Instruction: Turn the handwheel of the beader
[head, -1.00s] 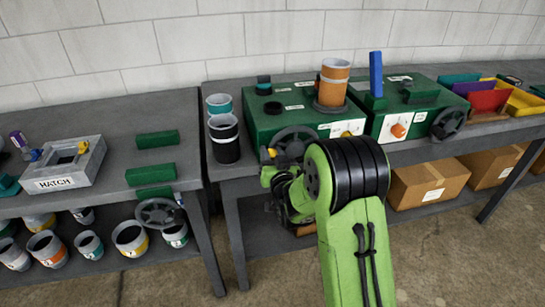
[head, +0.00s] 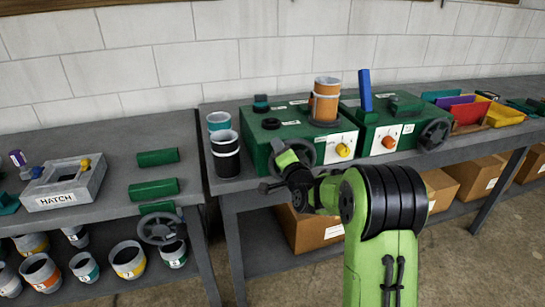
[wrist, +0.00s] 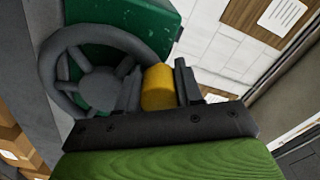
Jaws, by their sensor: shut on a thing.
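A dark grey spoked handwheel (head: 306,152) is on the front of the left green machine (head: 262,132). In the wrist view the handwheel (wrist: 97,78) fills the left side, its yellow handle (wrist: 158,88) at the right of its rim. My gripper (wrist: 158,84) is shut on this handle, one finger on each side. In the head view my gripper (head: 279,148) is at the left of the wheel and covers part of it and the handle. I cannot read a label naming the beader.
An orange-banded cylinder (head: 326,100) stands on the machine. A second green machine (head: 379,117) with its own handwheel (head: 434,134) is to the right. Dark and teal-banded cups (head: 225,153) stand close left. Cardboard boxes (head: 308,228) are below. The floor in front is clear.

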